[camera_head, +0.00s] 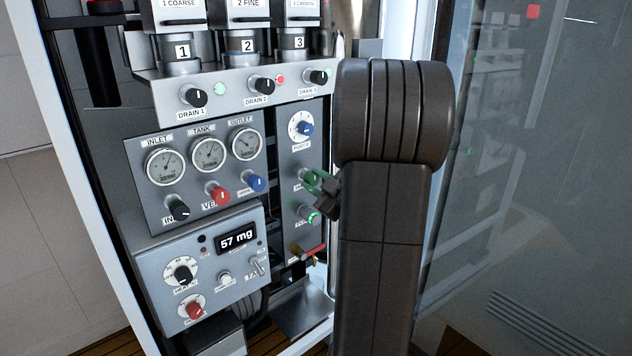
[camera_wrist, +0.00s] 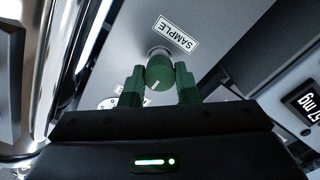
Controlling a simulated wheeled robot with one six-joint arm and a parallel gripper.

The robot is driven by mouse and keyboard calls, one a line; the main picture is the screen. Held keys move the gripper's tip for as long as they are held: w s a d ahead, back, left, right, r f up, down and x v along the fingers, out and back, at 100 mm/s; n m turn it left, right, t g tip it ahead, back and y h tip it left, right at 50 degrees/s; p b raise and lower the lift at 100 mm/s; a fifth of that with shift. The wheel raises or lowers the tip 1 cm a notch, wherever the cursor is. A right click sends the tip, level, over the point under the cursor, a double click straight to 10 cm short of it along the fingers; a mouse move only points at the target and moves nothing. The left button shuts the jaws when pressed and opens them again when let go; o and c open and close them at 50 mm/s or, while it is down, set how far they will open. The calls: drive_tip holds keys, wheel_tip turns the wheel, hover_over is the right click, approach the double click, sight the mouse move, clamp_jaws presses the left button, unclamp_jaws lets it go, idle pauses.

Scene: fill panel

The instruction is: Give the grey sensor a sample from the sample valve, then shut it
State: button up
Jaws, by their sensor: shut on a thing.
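The sample valve (camera_wrist: 159,76) is a round green knob with a white mark. It sits in the wrist view just below the SAMPLE label. My gripper (camera_wrist: 159,86) has its two green fingers on either side of the knob and is shut on it. In the head view my gripper (camera_head: 322,186) is at the right panel, beside my dark arm, and mostly covers the knob. I cannot make out a grey sensor in either view.
A display (camera_head: 236,239) reads 57 mg on the lower left panel. Three gauges (camera_head: 208,153), red and blue knobs and numbered filters (camera_head: 247,45) sit close by. A green-lit knob (camera_head: 311,215) and a red-handled lever (camera_head: 312,252) are below my gripper. A glass door (camera_head: 540,180) stands at right.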

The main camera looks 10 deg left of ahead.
drive_tip(key=o, duration=1)
drive_tip(key=shift+c, duration=0.2)
drive_tip(key=p+v, duration=0.1)
drive_tip(key=v, duration=1.3)
drive_tip(key=shift+w+a, duration=0.1)
drive_tip(key=shift+a, duration=0.1)
drive_tip(key=b+x, duration=0.1)
drive_tip(key=x, duration=1.2)
drive_tip(key=shift+w+a, duration=0.2)
drive_tip(key=shift+a, duration=0.05)
